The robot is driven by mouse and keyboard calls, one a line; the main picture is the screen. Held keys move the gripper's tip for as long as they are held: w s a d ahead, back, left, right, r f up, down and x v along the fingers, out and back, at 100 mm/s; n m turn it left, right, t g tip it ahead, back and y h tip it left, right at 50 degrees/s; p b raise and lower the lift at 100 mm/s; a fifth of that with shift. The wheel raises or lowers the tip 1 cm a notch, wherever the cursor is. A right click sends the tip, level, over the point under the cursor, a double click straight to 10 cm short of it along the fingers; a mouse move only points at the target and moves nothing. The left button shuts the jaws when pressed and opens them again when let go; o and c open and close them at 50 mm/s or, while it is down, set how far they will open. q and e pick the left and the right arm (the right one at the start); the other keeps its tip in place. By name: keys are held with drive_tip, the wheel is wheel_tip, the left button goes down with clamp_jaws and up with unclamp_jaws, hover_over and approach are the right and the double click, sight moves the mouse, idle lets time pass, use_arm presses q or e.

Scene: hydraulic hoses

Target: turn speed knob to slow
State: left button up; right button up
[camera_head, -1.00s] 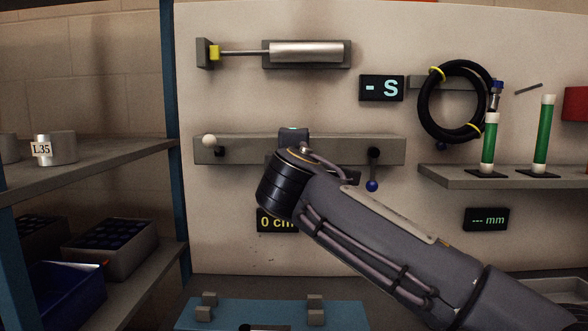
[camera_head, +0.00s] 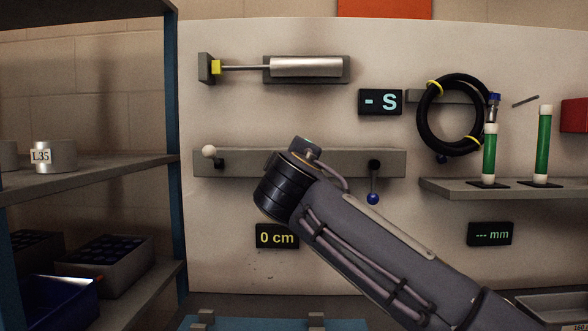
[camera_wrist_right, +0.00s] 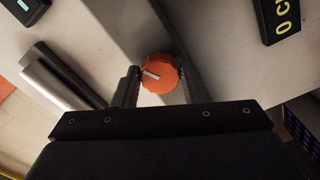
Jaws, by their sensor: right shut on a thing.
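The orange speed knob (camera_wrist_right: 160,74) with a white pointer bar shows in the right wrist view. My right gripper (camera_wrist_right: 158,80) is shut on the knob, one finger on each side. In the head view my right wrist (camera_head: 287,187) is in front of the grey wall bar (camera_head: 225,163) and hides the knob and the gripper's fingers. Any speed marks around the knob are hidden or too small to read. My left gripper is in neither view.
On the same bar are a white-ball lever (camera_head: 209,152) and a blue-ball lever (camera_head: 373,198). A "0 cm" display (camera_head: 277,236) is below. A coiled black hose (camera_head: 424,130) and green tubes (camera_head: 543,145) are at right. Shelves (camera_head: 110,165) stand at left.

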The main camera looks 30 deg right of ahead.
drive_tip(key=o, duration=1)
drive_tip(key=v, duration=0.7)
drive_tip(key=shift+s+a, duration=0.2)
drive_tip(key=shift+s, duration=0.15)
